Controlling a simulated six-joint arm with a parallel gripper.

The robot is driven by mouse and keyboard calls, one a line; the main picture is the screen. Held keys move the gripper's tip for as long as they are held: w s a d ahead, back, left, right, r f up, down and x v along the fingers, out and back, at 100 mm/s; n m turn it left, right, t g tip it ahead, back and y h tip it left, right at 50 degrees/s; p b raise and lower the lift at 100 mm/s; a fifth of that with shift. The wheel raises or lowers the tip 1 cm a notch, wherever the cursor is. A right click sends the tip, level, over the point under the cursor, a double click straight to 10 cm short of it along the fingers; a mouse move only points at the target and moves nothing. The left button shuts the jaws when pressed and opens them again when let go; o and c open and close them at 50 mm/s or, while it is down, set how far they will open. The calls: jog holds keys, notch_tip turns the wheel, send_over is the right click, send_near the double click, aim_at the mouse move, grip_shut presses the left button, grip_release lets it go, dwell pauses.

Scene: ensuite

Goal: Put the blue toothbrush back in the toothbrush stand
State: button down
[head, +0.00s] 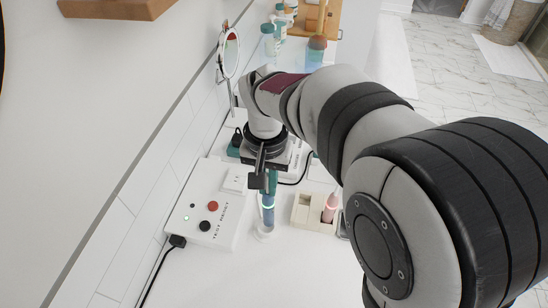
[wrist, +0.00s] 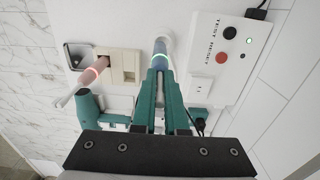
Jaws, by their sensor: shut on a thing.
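In the wrist view the teal fingers (wrist: 160,92) close around the toothbrush (wrist: 159,60), whose lower end points at a pale round base (wrist: 165,41). I cannot tell whether it touches that base. The beige toothbrush stand (head: 304,211) is to the right in the head view and holds a pink toothbrush (head: 330,208). Its other openings show in the wrist view (wrist: 126,66).
A white box (head: 217,225) with red and black buttons, marked TEST RESET, stands left of the toothbrush, with a black cable (head: 158,272). A dark-faced flat item (wrist: 75,56) lies beside the stand. A round mirror (head: 229,53) stands farther back. The front counter is clear.

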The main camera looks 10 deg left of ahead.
jog(key=d+r, duration=0.6)
jog(key=d, duration=0.5)
jog(key=w+a, duration=0.3)
jog(key=w, duration=0.6)
notch_tip(320, 180, down, 10)
jog(key=shift+w+a+f, duration=0.15)
jog(key=shift+w+a, duration=0.05)
jog(key=shift+a, duration=0.05)
jog(key=shift+f, duration=0.15)
jog(key=c, duration=1)
grip_release()
jog(key=shift+o, duration=0.2)
